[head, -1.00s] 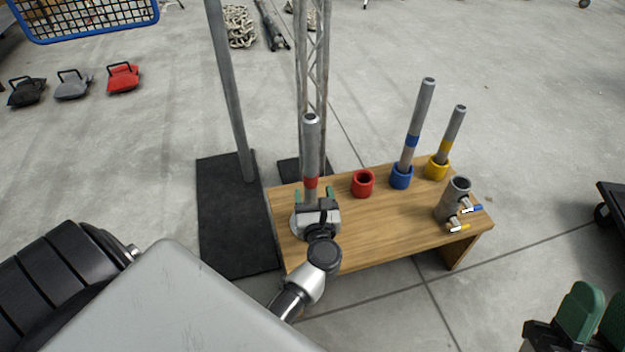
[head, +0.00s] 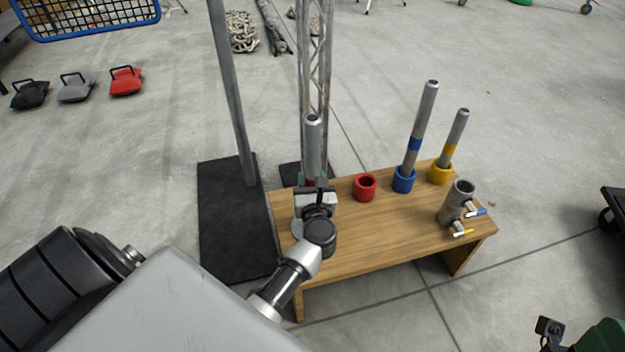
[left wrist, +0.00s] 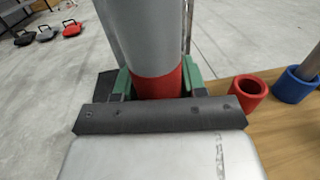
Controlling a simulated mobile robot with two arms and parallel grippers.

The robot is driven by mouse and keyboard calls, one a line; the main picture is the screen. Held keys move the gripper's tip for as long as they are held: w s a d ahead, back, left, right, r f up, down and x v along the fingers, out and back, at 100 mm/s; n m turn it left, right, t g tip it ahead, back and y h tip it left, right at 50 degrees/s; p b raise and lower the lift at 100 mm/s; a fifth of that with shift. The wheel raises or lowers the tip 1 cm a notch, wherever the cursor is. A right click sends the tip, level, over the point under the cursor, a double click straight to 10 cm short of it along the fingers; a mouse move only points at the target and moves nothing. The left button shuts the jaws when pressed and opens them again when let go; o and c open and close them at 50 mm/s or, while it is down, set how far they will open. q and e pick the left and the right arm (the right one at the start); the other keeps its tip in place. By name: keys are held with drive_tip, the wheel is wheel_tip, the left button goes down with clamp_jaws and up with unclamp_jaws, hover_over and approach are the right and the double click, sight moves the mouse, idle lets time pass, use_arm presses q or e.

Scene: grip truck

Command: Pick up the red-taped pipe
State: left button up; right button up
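The red-taped pipe (head: 313,145) is grey and stands upright at the left end of the wooden bench (head: 380,235). My left gripper (head: 313,180) is at its red tape, one green finger on each side. In the left wrist view the pipe (left wrist: 145,35) rises between the fingers (left wrist: 158,82), its red band low between them. The fingers lie very close to the pipe, but I cannot tell whether they press on it. The pipe's foot is hidden behind my gripper. My right gripper (head: 590,338) shows only partly at the bottom right corner, away from the bench.
An empty red cup (head: 364,189) stands right of the pipe. Blue-taped (head: 421,115) and yellow-taped (head: 454,135) pipes stand in matching cups. A grey clamp piece (head: 455,203) stands at the bench's right. A tall post (head: 230,90) and a truss (head: 314,60) rise behind.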

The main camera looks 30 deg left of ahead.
use_arm(q)
drive_tip(key=c, duration=0.7)
drive_tip(key=shift+r, duration=0.1)
